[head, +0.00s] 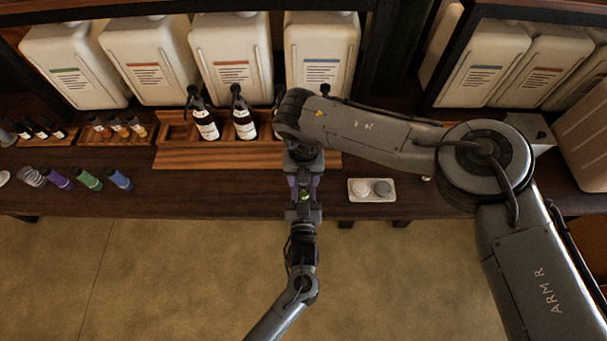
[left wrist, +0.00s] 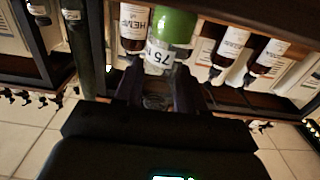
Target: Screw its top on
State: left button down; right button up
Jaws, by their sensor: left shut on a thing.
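My right gripper (head: 303,172) comes down from above at the same place, right over the bottle. Its fingertips and anything between them are hidden or too small to make out. Whether a top sits on the bottle cannot be seen.
A white tray (head: 354,197) with a white and a grey round piece lies to the right. Dark pump bottles (head: 205,122) stand in a wooden rack (head: 180,160). Several coloured small bottles (head: 88,179) lie at left. Large white canisters (head: 232,60) line the back.

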grip_shut()
jog(key=shift+o, duration=0.7)
grip_release()
jog(key=shift+r, duration=0.15)
notch_tip(320, 180, up, 12)
pick_arm(q)
jog(key=c, duration=0.6)
grip_release()
jog(key=shift+o, duration=0.2)
